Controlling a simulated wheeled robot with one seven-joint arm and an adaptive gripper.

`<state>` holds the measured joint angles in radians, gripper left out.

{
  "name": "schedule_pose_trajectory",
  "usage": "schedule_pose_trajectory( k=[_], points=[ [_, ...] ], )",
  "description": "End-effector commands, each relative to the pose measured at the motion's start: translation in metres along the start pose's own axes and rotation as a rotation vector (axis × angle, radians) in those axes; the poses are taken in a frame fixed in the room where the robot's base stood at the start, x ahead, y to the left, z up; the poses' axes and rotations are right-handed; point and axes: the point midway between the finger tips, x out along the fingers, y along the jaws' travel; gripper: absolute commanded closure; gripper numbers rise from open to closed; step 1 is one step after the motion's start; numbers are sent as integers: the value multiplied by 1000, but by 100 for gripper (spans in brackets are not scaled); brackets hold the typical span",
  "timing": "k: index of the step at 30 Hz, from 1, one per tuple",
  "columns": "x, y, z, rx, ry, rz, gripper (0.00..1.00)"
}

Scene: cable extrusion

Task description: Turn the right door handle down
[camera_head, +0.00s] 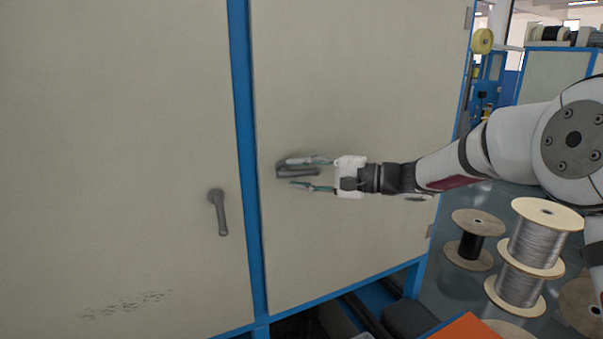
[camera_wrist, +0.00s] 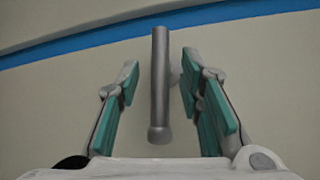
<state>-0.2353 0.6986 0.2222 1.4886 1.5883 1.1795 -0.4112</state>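The right door handle (camera_head: 284,171) is a grey lever on the beige right door (camera_head: 350,80). It lies about level, its free end pointing right toward my gripper. My gripper (camera_head: 303,174) is open, with one finger above the lever and one below. In the wrist view the handle (camera_wrist: 159,90) stands between the two green finger pads of my gripper (camera_wrist: 160,80), with a visible gap on each side. Part of the lever is hidden behind the upper finger in the head view.
A left door (camera_head: 120,120) has its own handle (camera_head: 220,215), pointing down. A blue post (camera_head: 247,150) runs between the doors. Wire spools (camera_head: 545,235) stand on the floor at the right. An orange surface (camera_head: 467,328) shows at the bottom edge.

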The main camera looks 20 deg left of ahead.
Motion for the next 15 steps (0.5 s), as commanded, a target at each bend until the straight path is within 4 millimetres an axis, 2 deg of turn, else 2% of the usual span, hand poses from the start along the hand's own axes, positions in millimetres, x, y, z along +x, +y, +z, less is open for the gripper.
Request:
schedule_pose_trajectory(
  k=[6, 10, 11, 15],
  points=[
    [0, 0, 0, 0, 1, 0, 66],
    [0, 0, 0, 0, 1, 0, 96],
    [0, 0, 0, 0, 1, 0, 100],
    [0, 0, 0, 0, 0, 1, 100]
  ],
)
